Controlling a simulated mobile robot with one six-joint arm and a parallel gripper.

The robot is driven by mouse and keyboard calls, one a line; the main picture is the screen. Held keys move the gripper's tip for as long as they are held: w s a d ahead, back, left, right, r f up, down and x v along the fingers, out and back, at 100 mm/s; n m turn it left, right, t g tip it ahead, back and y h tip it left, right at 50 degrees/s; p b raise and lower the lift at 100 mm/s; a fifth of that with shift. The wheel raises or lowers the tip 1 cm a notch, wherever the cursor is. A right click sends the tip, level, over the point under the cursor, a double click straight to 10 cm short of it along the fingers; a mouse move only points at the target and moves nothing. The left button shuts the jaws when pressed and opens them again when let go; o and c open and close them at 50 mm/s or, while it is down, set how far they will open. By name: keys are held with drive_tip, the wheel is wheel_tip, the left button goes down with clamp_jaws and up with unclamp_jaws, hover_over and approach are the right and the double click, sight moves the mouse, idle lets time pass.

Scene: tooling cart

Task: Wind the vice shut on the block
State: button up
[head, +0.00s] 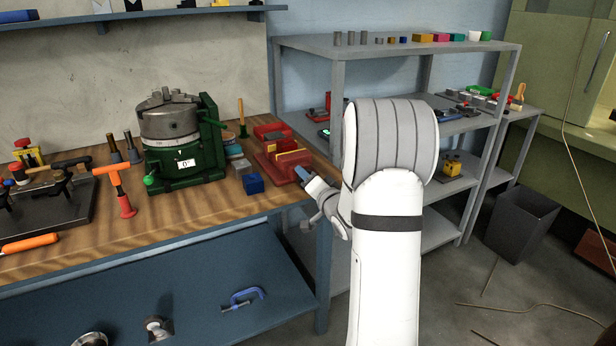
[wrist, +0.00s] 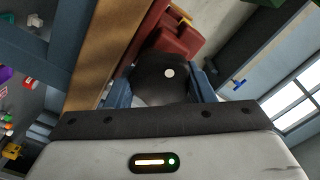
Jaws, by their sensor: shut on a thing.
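The red vice (head: 283,163) sits at the right front corner of the wooden bench, and its red body also shows at the top of the wrist view (wrist: 178,35). A yellow strip, perhaps the block (head: 288,152), shows between its red parts; the gap between jaws and block is too small to judge. My gripper (head: 303,173) is at the vice's near right end. In the wrist view its blue fingers (wrist: 163,90) are shut on a dark round part with a white dot, apparently the vice handle (wrist: 160,72). The rest of the handle is hidden.
A blue cube (head: 253,184) lies left of the vice, beside the green rotary table with its chuck (head: 170,120). The bench's front edge is just below the vice. A grey shelf unit (head: 420,45) stands behind my arm at the right.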

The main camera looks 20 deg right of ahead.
drive_tip(key=m+p, duration=0.1)
drive_tip(key=m, duration=0.3)
drive_tip(key=shift+f+m+p, duration=0.1)
drive_tip(key=shift+m+p, duration=0.2)
drive_tip(key=shift+p, duration=0.05)
drive_tip(key=m+p, duration=0.1)
drive_tip(key=m, duration=0.3)
drive_tip(key=shift+s+f+m+p, duration=0.1)
drive_tip(key=shift+f+m+p, duration=0.05)
drive_tip(key=shift+m+p, duration=0.2)
drive_tip(key=m+p, duration=0.2)
drive_tip(key=m, duration=0.2)
drive_tip(key=shift+f+m, duration=0.1)
drive_tip(key=shift+m, duration=0.15)
drive_tip(key=shift+f+m+p, duration=0.15)
drive_tip(key=shift+m+p, duration=0.65)
drive_tip(key=shift+m, duration=1.4)
drive_tip(key=o, duration=1)
drive_tip(key=shift+c, duration=0.2)
